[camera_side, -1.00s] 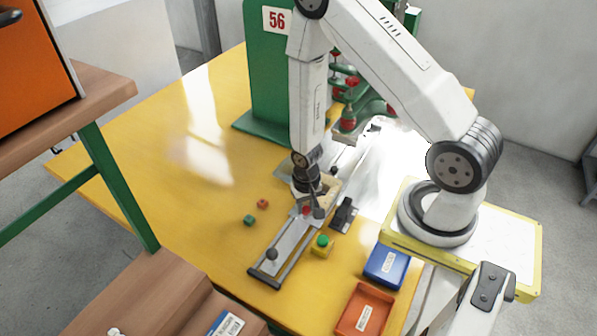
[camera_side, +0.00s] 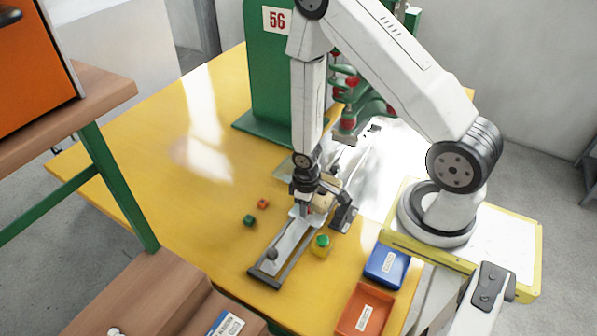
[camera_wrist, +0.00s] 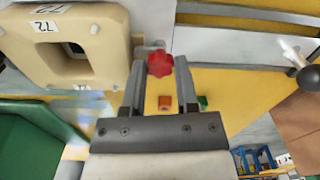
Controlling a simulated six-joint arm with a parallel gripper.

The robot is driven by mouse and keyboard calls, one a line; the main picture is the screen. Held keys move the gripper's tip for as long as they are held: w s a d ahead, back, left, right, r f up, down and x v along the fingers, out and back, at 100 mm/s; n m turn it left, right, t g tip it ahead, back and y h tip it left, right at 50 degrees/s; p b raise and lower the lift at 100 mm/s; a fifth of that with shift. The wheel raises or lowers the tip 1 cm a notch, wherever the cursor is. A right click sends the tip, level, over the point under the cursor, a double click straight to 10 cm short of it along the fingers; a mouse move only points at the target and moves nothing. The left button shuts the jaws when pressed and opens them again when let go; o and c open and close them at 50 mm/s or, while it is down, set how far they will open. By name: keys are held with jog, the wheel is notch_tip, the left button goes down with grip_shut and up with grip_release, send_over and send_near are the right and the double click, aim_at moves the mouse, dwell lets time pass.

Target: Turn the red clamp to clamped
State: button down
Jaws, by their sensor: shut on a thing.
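The red clamp's knob (camera_wrist: 159,63) shows in the wrist view as a lobed red knob between my two fingertips. My gripper (camera_wrist: 160,72) is shut on it, with one finger on each side. In the side view my gripper (camera_side: 304,212) points down at the metal slide rail (camera_side: 284,246), beside a beige block (camera_side: 324,202). The red knob is mostly hidden there by the gripper. The beige block (camera_wrist: 118,48), a hollow frame labelled 72, lies just left of the knob in the wrist view. I cannot tell the clamp's angle.
A black bracket (camera_side: 344,214) stands close right of the gripper, and a green button (camera_side: 322,240) in front of it. A ball-ended handle (camera_side: 271,254) rises from the rail. Small red (camera_side: 263,204) and green (camera_side: 249,221) pieces lie left. Blue (camera_side: 400,270) and orange (camera_side: 365,289) trays sit front right.

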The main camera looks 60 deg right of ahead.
dwell(0.3)
jog(key=shift+c, duration=1.8)
grip_release()
